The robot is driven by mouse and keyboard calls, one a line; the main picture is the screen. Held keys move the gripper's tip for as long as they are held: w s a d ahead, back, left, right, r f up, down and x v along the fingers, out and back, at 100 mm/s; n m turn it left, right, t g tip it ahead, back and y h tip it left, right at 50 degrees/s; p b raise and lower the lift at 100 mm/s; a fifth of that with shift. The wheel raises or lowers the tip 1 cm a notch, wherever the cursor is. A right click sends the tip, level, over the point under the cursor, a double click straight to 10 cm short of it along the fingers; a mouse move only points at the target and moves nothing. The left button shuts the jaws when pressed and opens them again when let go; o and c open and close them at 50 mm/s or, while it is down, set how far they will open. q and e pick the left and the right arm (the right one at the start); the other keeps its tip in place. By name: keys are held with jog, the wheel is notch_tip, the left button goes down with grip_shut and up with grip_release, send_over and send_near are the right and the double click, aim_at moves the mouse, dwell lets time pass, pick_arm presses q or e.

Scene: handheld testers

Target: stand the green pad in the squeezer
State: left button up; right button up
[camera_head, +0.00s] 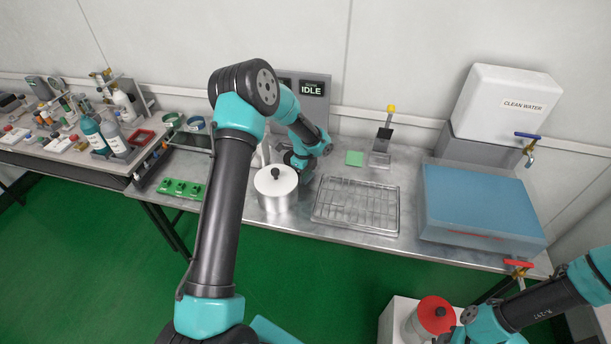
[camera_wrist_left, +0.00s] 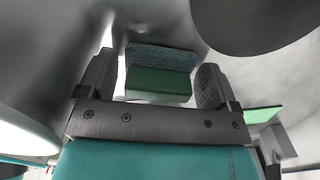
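A flat green pad (camera_head: 355,158) lies on the steel bench, just left of the squeezer (camera_head: 381,150), an upright grey device with a yellow knob. My left gripper (camera_head: 303,168) is low over the bench, behind and right of the metal pot, left of that pad; its fingertips are hidden in the head view. In the left wrist view its fingers (camera_wrist_left: 158,80) stand apart on either side of a green block with a dark rough face (camera_wrist_left: 160,82), with narrow gaps showing. A green flat piece (camera_wrist_left: 263,115) shows at the right there.
A lidded metal pot (camera_head: 276,188) stands close to my left gripper. A wire rack tray (camera_head: 357,204) lies right of it. A blue basin (camera_head: 480,205) and water tank (camera_head: 508,105) are at the right. A red-lidded pot (camera_head: 435,315) is at the bottom.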

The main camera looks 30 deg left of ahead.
pick_arm(q)
jog(key=c, duration=0.7)
jog(key=shift+r, duration=0.15)
notch_tip(320, 180, up, 10)
jog(key=shift+f, duration=0.1)
dwell(0.8)
